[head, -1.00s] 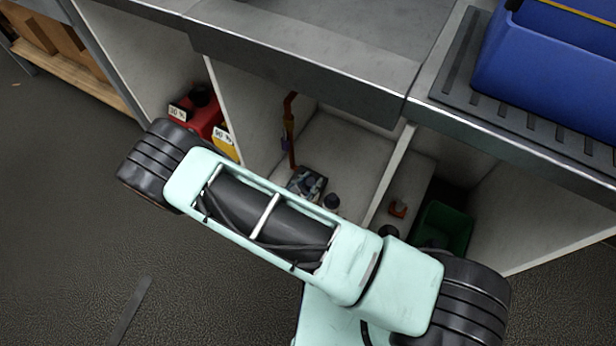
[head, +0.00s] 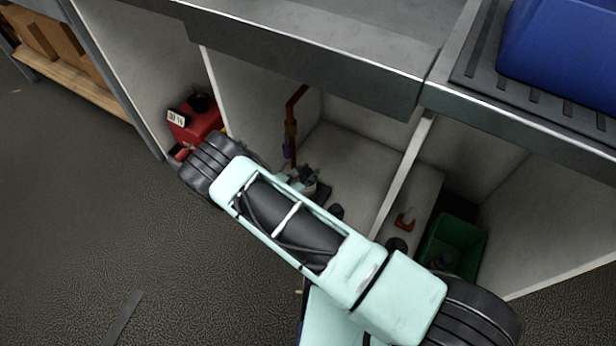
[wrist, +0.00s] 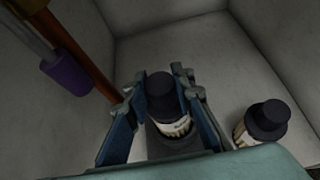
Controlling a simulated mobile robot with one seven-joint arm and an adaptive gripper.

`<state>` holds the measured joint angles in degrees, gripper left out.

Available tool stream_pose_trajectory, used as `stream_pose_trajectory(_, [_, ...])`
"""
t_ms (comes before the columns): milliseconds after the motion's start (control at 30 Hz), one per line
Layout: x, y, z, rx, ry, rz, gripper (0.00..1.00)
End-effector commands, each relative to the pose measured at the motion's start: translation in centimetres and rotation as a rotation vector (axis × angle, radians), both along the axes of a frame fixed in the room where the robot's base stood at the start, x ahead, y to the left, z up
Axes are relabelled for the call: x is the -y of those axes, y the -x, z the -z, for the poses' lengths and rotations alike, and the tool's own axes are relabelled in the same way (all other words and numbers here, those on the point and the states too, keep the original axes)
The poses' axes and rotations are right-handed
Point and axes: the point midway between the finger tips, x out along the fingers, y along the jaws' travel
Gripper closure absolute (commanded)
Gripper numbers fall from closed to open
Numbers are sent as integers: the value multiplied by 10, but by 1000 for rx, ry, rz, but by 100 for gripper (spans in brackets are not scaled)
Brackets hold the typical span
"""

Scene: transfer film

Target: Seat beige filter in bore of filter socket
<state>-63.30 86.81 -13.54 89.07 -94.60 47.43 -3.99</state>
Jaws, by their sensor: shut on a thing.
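In the wrist view my gripper (wrist: 158,110) is shut on a dark-capped cylinder with a beige printed band, which I take as the beige filter (wrist: 175,127). It stands between the two blue fingers, cap towards the back wall. Its lower part runs into dark grey behind the gripper body. A similar dark-capped cylinder with a beige label (wrist: 266,122) stands apart to the right. In the head view my gripper (head: 303,180) is small inside the middle compartment, and what it holds is unclear. I cannot make out the filter socket or its bore in either view.
An orange-red pipe (head: 292,125) with a purple part (wrist: 66,75) stands left of my gripper. Pale compartment walls (head: 405,170) enclose it under the grey worktop (head: 300,50). A red canister (head: 195,122) is left; a green crate (head: 452,248) and orange item (head: 405,218) are right.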

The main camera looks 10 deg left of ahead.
Motion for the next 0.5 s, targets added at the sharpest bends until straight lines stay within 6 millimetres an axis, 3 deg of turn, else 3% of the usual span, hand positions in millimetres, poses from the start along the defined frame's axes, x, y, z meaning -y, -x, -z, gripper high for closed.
stream_pose_trajectory(33, [0,0,11,0,0,0,100])
stream_pose_trajectory(100, [0,0,16,1,0,0,100])
stream_pose_trajectory(467, [0,0,17,1,0,0,100])
stream_pose_trajectory(500, [0,0,17,0,-1,0,74])
